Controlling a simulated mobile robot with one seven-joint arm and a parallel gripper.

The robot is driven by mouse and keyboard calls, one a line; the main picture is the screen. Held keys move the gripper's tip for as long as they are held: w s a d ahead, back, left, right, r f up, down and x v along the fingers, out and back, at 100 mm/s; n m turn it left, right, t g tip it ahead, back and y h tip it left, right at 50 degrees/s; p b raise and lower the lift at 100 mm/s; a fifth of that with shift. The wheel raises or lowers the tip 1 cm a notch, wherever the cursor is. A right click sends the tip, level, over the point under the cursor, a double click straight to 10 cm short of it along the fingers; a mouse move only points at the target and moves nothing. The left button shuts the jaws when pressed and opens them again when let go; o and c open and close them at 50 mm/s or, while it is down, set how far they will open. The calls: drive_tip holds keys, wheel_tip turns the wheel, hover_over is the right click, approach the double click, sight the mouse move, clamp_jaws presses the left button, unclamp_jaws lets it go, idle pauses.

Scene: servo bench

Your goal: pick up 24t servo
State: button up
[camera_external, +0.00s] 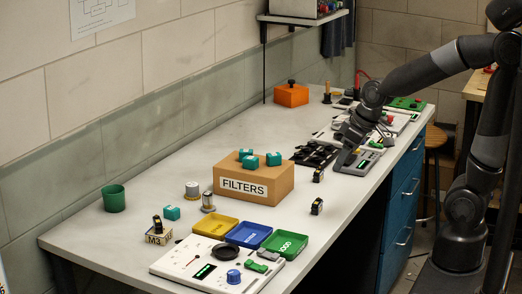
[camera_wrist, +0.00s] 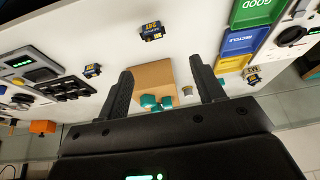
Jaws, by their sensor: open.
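Three small black servos with yellow labels show in the wrist view: one at the top centre (camera_wrist: 151,32), one at the left (camera_wrist: 92,70) and one at the right (camera_wrist: 251,75). The labels are too small to read surely, so I cannot tell which is 24t. In the external view, one servo (camera_external: 316,207) lies near the front edge, one (camera_external: 318,174) lies right of the cardboard box, and one (camera_external: 157,225) sits on a small labelled box. My gripper (camera_wrist: 161,68) is open and empty, its fingers apart above the bench. It also shows in the external view (camera_external: 345,160).
A FILTERS cardboard box (camera_external: 270,190) with teal blocks on top stands mid-bench. Yellow (camera_external: 207,226), blue (camera_external: 248,235) and green (camera_external: 286,244) trays lie in front of it. A black tray (camera_external: 313,155) and grey devices are near my gripper. A green cup (camera_external: 114,199) stands far left.

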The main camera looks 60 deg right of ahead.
approach(318, 201)
drive_tip(key=x, duration=0.4)
drive_tip(key=shift+w, duration=0.45)
drive_tip(key=f, duration=0.3)
drive_tip(key=shift+w+a+f, duration=0.15)
drive_tip(key=shift+w+f, duration=0.05)
drive_tip(key=shift+f, duration=0.2)
drive_tip(key=shift+x, duration=0.9)
drive_tip(key=shift+w+r, duration=0.1)
drive_tip(key=c, duration=0.8)
drive_tip(key=shift+r, duration=0.1)
